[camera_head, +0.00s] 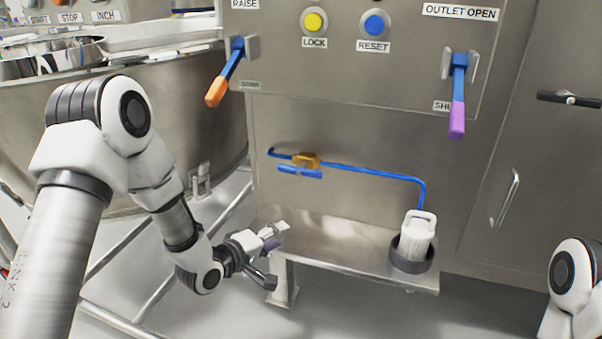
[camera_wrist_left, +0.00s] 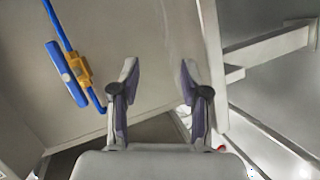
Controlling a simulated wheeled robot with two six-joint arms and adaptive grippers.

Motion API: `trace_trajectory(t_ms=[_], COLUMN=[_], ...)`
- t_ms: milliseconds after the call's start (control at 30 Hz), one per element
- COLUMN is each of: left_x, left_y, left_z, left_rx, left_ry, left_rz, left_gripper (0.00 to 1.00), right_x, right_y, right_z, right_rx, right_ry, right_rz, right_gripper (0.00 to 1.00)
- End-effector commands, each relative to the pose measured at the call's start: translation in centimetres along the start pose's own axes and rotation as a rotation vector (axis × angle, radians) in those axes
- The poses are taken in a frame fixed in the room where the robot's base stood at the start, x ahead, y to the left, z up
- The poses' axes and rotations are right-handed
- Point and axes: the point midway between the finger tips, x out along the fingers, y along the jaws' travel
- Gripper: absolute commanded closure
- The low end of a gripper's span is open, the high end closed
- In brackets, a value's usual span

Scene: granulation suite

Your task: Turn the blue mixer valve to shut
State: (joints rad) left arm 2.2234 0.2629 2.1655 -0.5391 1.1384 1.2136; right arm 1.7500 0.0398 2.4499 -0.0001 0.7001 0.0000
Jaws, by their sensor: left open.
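The mixer valve has an orange body (camera_head: 306,160) on a thin blue pipe along the steel panel. Its blue handle (camera_head: 299,172) lies just below the body, roughly along the pipe. In the left wrist view the blue handle (camera_wrist_left: 66,73) and orange body (camera_wrist_left: 80,70) show at the upper left, off to the side of the fingers. My left gripper (camera_head: 272,254) is below and left of the valve, near the left end of the steel shelf. It also shows in the wrist view (camera_wrist_left: 156,82), open, empty and apart from the valve. My right gripper is out of view.
The steel shelf (camera_head: 335,245) juts out below the valve. A white container (camera_head: 416,238) stands in a dark holder at its right end. Above are an orange-tipped lever (camera_head: 222,84) and a purple-tipped lever (camera_head: 457,100). A large steel vessel (camera_head: 210,110) stands at left.

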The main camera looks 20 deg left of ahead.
Motion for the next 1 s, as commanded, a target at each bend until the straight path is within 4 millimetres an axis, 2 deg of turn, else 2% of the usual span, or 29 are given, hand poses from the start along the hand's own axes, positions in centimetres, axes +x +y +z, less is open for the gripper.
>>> trace_trajectory(t_ms=[33, 100, 200, 367, 600, 700, 967, 1000], left_x=[0.0, -0.3, -0.7, 0.8, 5.2, 6.2, 6.6, 6.6], left_y=[3.8, 8.1, 11.3, 12.0, 13.3, 13.8, 14.1, 14.1], left_z=[-1.6, -3.3, -4.5, -4.5, -4.5, -4.6, -4.6, -4.6], left_rx=[-0.057, -0.141, -0.211, -0.223, -0.221, -0.223, -0.226, -0.226], left_ry=[0.01, 0.004, -0.014, -0.022, -0.021, -0.021, -0.02, -0.02], left_rz=[0.096, 0.216, 0.308, 0.324, 0.322, 0.32, 0.319, 0.319], left_gripper=[0.54, 0.54, 0.54, 0.54, 0.54, 0.54, 0.54, 0.61], right_x=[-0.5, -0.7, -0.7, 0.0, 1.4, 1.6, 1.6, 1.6], right_y=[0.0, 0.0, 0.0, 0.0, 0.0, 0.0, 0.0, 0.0], right_z=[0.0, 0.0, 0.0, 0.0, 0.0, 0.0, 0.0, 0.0], right_rx=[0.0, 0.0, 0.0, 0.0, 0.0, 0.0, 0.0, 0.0], right_ry=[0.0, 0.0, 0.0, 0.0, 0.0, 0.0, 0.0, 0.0], right_rz=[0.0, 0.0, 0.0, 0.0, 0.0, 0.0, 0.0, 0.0], right_gripper=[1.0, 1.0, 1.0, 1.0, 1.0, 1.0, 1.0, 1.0])
